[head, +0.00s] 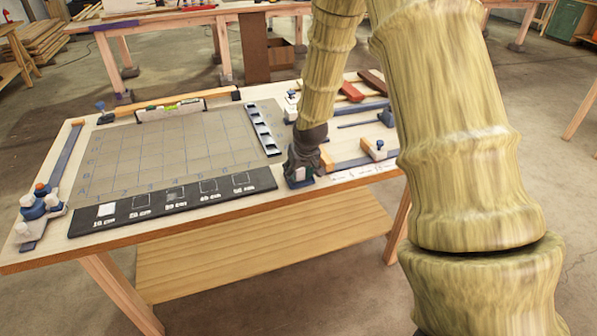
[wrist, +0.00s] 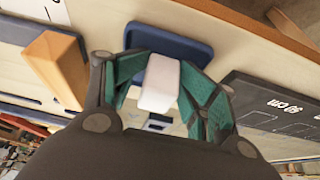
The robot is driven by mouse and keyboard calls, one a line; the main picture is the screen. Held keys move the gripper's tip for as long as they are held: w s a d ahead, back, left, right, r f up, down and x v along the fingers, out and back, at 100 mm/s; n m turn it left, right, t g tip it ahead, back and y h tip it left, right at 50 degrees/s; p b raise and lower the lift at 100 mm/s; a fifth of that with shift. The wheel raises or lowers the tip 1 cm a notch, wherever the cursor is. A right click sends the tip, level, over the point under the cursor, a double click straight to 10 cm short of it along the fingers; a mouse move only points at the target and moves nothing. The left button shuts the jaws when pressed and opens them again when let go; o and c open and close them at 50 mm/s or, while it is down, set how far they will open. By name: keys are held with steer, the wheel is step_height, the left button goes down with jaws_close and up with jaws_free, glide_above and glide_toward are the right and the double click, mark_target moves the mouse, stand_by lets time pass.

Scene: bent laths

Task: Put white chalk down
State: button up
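The white chalk (wrist: 160,84) shows in the wrist view as a pale block between the teal-padded fingers of my gripper (wrist: 163,95). The fingers lie along both its sides and appear closed on it. Beyond its far end is a small dark blue dish (wrist: 196,50); whether the chalk touches the dish I cannot tell. In the head view my gripper (head: 301,172) points down low over the table's front edge, right of the black strip, and a small pale bit of chalk (head: 299,174) shows there.
The black strip (head: 170,206) with labelled squares lies along the front edge of the table (head: 255,208). A grey gridded mat (head: 170,150) lies behind it. An orange-brown wooden block (wrist: 55,65) stands close beside my gripper. A metal slotted tray (head: 263,130) lies behind it.

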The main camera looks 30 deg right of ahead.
steer(key=shift+s+a+f, duration=0.1)
steer(key=shift+s+f, duration=0.3)
steer(key=shift+r, duration=0.9)
steer(key=d+v, duration=0.1)
steer(key=v, duration=1)
steer(key=shift+w+a+r+b, duration=0.15)
steer(key=shift+a+r+b, duration=0.15)
steer(key=shift+a+r, duration=0.15)
